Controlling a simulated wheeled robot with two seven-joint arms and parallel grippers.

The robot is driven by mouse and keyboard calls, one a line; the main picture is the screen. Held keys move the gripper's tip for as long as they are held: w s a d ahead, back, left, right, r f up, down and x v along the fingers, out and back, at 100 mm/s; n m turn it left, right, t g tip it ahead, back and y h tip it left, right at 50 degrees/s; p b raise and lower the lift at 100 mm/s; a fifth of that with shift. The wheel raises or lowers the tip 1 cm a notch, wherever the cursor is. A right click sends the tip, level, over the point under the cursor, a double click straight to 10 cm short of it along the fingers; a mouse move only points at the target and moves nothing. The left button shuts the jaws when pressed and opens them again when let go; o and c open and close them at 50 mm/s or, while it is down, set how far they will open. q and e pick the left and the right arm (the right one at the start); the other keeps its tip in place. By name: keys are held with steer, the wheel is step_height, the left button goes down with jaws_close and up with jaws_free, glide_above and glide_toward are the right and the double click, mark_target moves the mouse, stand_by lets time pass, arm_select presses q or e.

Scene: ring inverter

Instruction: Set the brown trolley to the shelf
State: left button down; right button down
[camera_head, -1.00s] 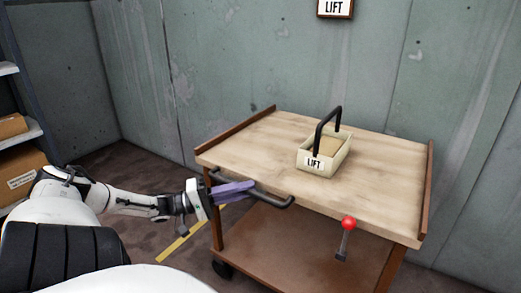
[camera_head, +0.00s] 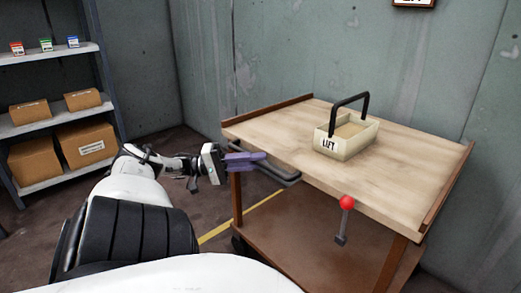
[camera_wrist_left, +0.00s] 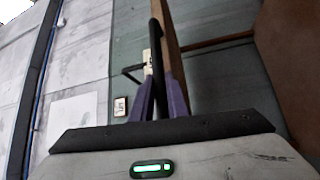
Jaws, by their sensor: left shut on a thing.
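The brown trolley (camera_head: 292,150) stands right of centre in the head view, with a pale wood top, brown side rails and a brown lower shelf. A dark handle bar (camera_head: 283,178) runs along its near left edge. My left gripper (camera_head: 258,160) has purple fingers and is shut on this handle. In the left wrist view the fingers (camera_wrist_left: 160,103) close around the dark bar (camera_wrist_left: 156,60). The shelf (camera_head: 50,122) is a grey metal rack at the left of the head view, apart from the trolley. My right gripper is not in view.
A cream box with a black handle, labelled LIFT (camera_head: 345,139), stands on the trolley top. A red-knobbed lever (camera_head: 346,204) is at the trolley's front. Cartons (camera_head: 85,143) sit on the shelf. A yellow floor line (camera_head: 240,217) runs beside the trolley, with grey walls behind.

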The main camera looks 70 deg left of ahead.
arm_select(q)
steer(key=c, duration=1.7)
jaws_free()
steer(key=shift+c, duration=0.2)
steer(key=shift+a, duration=0.1)
steer(key=shift+s+a+f, duration=0.1)
steer(key=shift+s, duration=0.15)
steer(key=r+b+v, duration=0.1)
steer(key=b+v, duration=0.2)
steer(key=v, duration=0.3)
steer(key=shift+s+f+b, duration=0.35)
steer(key=shift+s+f, duration=0.1)
steer(key=shift+f, duration=0.05)
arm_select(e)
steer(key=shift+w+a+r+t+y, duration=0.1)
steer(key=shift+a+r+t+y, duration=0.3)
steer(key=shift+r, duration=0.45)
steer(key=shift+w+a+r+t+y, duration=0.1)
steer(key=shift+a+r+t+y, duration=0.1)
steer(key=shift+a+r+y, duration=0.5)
arm_select(q)
steer(key=shift+a, duration=0.15)
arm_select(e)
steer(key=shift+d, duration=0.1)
